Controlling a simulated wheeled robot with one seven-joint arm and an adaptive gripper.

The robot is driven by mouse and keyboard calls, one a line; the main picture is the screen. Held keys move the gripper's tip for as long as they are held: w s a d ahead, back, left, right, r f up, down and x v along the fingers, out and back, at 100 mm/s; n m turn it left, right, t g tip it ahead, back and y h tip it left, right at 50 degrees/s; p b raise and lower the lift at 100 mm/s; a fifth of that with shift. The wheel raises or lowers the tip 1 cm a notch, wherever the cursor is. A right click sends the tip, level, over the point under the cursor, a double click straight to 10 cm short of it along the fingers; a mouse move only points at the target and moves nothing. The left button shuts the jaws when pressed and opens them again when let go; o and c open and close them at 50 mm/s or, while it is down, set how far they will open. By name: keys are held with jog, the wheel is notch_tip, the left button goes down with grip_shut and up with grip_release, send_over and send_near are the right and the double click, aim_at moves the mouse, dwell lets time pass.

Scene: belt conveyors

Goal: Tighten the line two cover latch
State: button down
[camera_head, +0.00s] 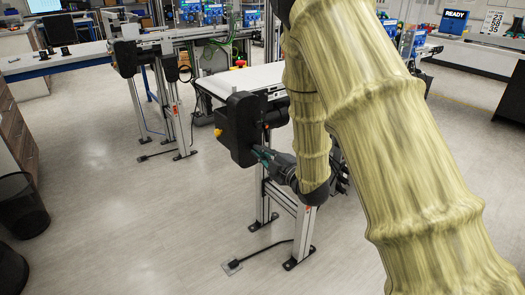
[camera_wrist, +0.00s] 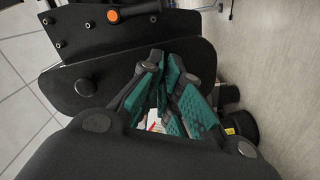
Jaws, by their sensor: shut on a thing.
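The black end cover (camera_head: 239,128) of the near conveyor stands left of my arm, and it fills the upper part of the wrist view (camera_wrist: 120,62). My gripper (camera_head: 259,153) is up against this cover's lower right side. In the wrist view, my gripper (camera_wrist: 166,62) has its teal-padded fingers drawn together at the cover's face. It is shut on a small part there, which I take to be the cover latch. The fingers hide that part, so its shape and angle cannot be told.
An orange knob (camera_wrist: 113,15) and a dark round knob (camera_wrist: 86,87) sit on the cover side. A black cylinder with a yellow label (camera_wrist: 240,127) is close right of the fingers. The conveyor leg (camera_head: 305,232) stands below my gripper. Open floor (camera_head: 130,220) lies to the left.

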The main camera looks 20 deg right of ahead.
jog(key=m+p, duration=0.3)
jog(key=m, duration=0.9)
jog(key=shift+m+p, duration=0.4)
dwell(0.3)
jog(key=c, duration=1.6)
grip_release()
jog(key=shift+d, duration=0.1)
jog(key=shift+c, duration=0.2)
jog(key=v, duration=1.2)
